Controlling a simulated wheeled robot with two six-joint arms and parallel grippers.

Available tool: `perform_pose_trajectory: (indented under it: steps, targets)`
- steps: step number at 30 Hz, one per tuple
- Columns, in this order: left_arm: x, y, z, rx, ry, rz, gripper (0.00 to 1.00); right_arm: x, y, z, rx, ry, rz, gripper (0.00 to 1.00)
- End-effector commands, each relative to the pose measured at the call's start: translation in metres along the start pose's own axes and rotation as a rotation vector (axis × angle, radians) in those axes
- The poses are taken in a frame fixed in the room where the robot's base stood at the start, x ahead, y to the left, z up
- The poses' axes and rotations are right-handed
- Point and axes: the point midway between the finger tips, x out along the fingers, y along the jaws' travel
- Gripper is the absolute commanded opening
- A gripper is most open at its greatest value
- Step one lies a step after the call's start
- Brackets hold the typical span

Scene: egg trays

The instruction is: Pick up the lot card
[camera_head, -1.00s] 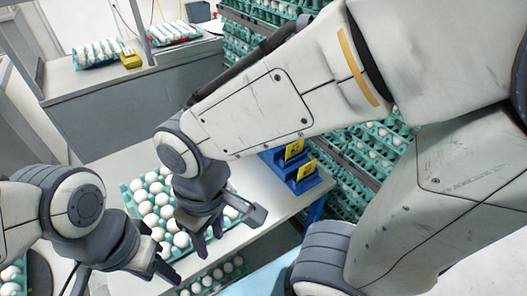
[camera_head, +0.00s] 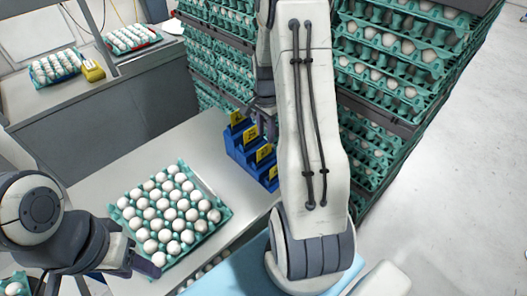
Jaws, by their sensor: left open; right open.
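Several yellow lot cards (camera_head: 264,153) stand in a stepped blue holder (camera_head: 236,150) at the right edge of the grey table. My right gripper (camera_head: 266,128) is at the holder, beside the upper cards; my own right arm hides much of it. It is open, and I see no card between its fingers. My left gripper (camera_head: 150,262) is open and empty at the near left corner of the egg tray (camera_head: 205,240). The teal tray holds rows of white eggs and lies flat on the table.
Racks of stacked teal egg trays (camera_head: 395,85) stand behind and right of the table. A back counter (camera_head: 120,80) bears two more filled trays and a yellow object (camera_head: 93,71). The table (camera_head: 130,160) is bare behind the egg tray.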

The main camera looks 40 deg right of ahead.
Motion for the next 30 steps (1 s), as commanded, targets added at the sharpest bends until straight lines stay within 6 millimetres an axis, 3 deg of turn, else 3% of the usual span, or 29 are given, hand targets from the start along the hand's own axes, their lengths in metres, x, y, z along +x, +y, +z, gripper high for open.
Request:
perform_pose_trajectory:
  steps: [19, 28, 29, 30]
  targets:
    - [-0.024, 0.002, -0.001, -0.001, 0.000, 0.000, 0.50, 0.071, -0.004, 0.002, -0.006, -0.002, 0.002, 0.41]
    - [-0.024, 0.002, -0.001, -0.001, 0.000, 0.000, 0.50, 0.077, -0.005, 0.002, -0.006, 0.000, -0.001, 0.41]
    - [-0.024, 0.002, -0.001, -0.001, 0.000, 0.000, 0.50, 0.077, -0.005, 0.002, -0.006, 0.000, -0.001, 0.34]
    - [-0.024, 0.002, -0.001, -0.001, 0.000, 0.000, 0.50, 0.077, -0.005, 0.002, -0.006, 0.000, -0.001, 0.18]
